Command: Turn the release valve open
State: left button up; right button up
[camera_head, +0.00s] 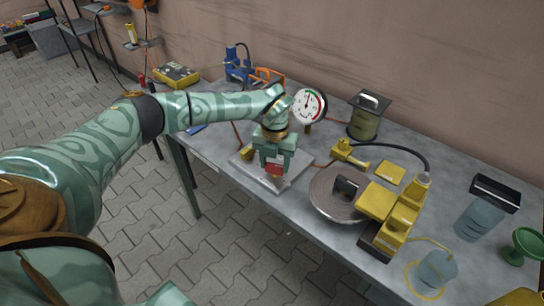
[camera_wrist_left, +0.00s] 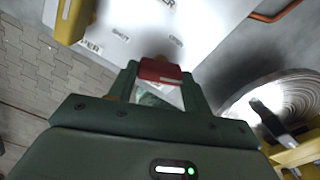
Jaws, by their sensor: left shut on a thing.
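The release valve shows as a red handle (camera_head: 273,169) at my left gripper (camera_head: 274,163), above a pale metal plate (camera_head: 294,178) on the bench. In the left wrist view the red handle (camera_wrist_left: 160,70) lies between the fingers of my left gripper (camera_wrist_left: 160,84), which is shut on it. The plate (camera_wrist_left: 190,35) carries printed words, one reading "SHUT" and another seemingly "OPEN". The valve's body is mostly hidden by the gripper, so I cannot tell its exact angle. My right gripper is not in view.
A round dial gauge (camera_head: 309,105) stands behind the gripper. A yellow fitting (camera_head: 347,152), a metal disc (camera_head: 330,204) and a yellow machine (camera_head: 390,213) stand to the right. A lantern-like canister (camera_head: 366,120) is at the back. The grey bench (camera_head: 240,192) has bare room along its front edge.

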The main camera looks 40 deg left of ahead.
pick_arm(q)
jog(key=n+p, duration=0.1)
jog(key=n, duration=0.1)
jog(key=n+p, duration=0.1)
jog(key=p, duration=0.1)
jog(key=shift+r+n, duration=0.3)
jog(key=shift+n, duration=0.1)
jog(key=n+p, duration=0.3)
jog(key=shift+n, duration=0.3)
jog(key=n+p, duration=0.2)
jog(key=n, duration=0.1)
jog(key=shift+f+p, duration=0.1)
jog(key=shift+p, duration=0.25)
jog(key=shift+w+f+n+p, duration=0.1)
jog(key=shift+n+p, duration=0.6)
jog(key=shift+n, duration=0.6)
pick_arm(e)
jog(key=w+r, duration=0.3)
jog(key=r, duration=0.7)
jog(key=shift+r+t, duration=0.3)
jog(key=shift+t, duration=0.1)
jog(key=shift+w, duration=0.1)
pick_arm(q)
jog(key=shift+n, duration=0.3)
jog(key=o, duration=1)
jog(key=shift+f, duration=0.1)
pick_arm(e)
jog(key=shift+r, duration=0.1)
